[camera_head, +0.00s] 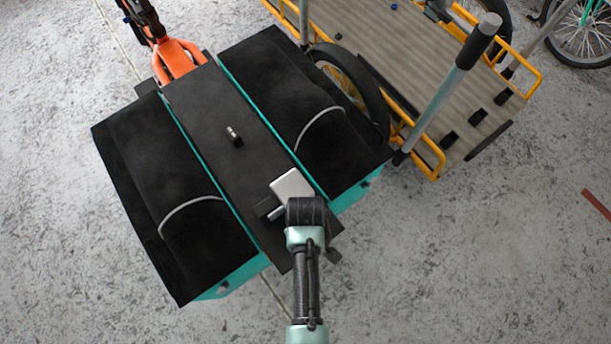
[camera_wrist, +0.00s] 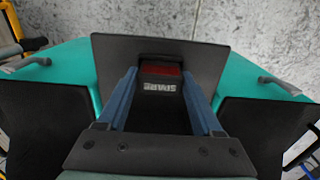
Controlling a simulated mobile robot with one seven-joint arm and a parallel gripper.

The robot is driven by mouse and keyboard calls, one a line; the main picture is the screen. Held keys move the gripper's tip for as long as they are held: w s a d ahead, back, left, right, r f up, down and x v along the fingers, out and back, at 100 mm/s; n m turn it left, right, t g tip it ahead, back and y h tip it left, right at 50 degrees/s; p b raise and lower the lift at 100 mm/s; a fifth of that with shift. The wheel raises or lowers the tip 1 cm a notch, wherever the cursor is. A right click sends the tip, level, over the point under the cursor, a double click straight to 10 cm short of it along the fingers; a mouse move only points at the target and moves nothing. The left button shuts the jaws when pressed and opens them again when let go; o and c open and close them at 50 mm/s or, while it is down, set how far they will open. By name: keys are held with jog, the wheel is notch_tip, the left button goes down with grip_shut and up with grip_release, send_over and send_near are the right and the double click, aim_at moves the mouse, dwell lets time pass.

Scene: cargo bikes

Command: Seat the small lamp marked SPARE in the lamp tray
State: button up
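The small lamp (camera_wrist: 160,77) is a dark block with a red strip and pale letters reading SPARE, upside down in the wrist view. It lies between the two blue fingers of my gripper (camera_wrist: 160,82), close to both fingertips. Whether the fingers press on it is unclear. In the head view my gripper (camera_head: 292,208) is over the front right end of the dark centre deck (camera_head: 215,105), and the lamp is hidden there. I cannot make out the lamp tray for certain in either view.
Black bags (camera_head: 185,215) and (camera_head: 290,110) flank the deck, with teal edges. A small dark item with a pale top (camera_head: 234,137) is on the deck. A yellow-railed cargo platform (camera_head: 400,45) stands at the upper right. The grey floor is open at the lower right.

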jog(key=o, duration=0.4)
notch_tip(320, 180, up, 13)
jog(key=shift+r+p, duration=0.1)
jog(key=shift+p, duration=1.15)
